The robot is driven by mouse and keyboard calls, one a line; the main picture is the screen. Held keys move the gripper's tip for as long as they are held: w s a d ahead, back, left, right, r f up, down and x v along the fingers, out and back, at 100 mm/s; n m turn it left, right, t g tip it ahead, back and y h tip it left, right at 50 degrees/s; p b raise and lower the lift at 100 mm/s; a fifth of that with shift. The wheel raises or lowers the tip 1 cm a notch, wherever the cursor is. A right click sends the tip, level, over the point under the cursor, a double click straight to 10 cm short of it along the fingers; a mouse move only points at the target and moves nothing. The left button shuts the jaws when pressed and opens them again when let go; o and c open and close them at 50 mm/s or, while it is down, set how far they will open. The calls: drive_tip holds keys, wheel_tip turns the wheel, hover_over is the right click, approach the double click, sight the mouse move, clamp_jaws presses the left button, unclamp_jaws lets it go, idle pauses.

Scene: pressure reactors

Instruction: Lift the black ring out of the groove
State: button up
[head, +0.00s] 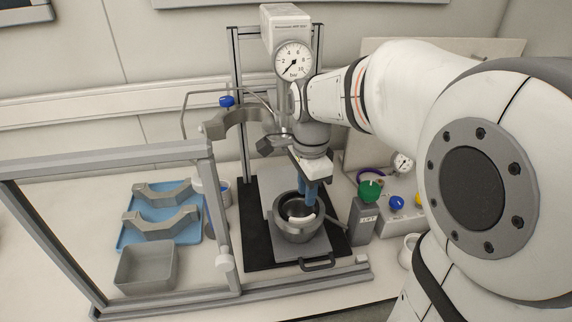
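The open grey metal reactor vessel (297,233) stands on a grey plate (328,244) over a black base. My gripper (307,199) points down at the vessel, its blue fingers over the back right part of the opening. The fingers are small here, and I cannot tell whether they are open, shut or holding something. A dark band shows inside the rim, but I cannot make out the black ring or its groove for certain. The fingers hide part of the rim. A small white patch shows inside the vessel.
A grey frame with an open front (215,190) stands left and in front. A blue tray (128,240) holds two grey clamp halves beside a grey bin (147,268). The gauge column (293,60) rises behind. A box marked LIFT (364,222) with a green button stands close right.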

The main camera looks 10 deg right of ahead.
drive_tip(key=f+b, duration=0.2)
drive_tip(key=f, duration=0.1)
drive_tip(key=w+f+m+b, duration=0.1)
drive_tip(key=f+b, duration=0.2)
drive_tip(key=f+m+b, duration=0.1)
drive_tip(key=f+b, duration=0.1)
drive_tip(key=f, duration=0.1)
drive_tip(key=shift+w+f, duration=0.15)
drive_tip(key=shift+w, duration=0.15)
clamp_jaws()
idle(0.6)
wheel_tip(320, 180, up, 7)
drive_tip(key=p, duration=0.5)
drive_tip(key=shift+p, duration=0.3)
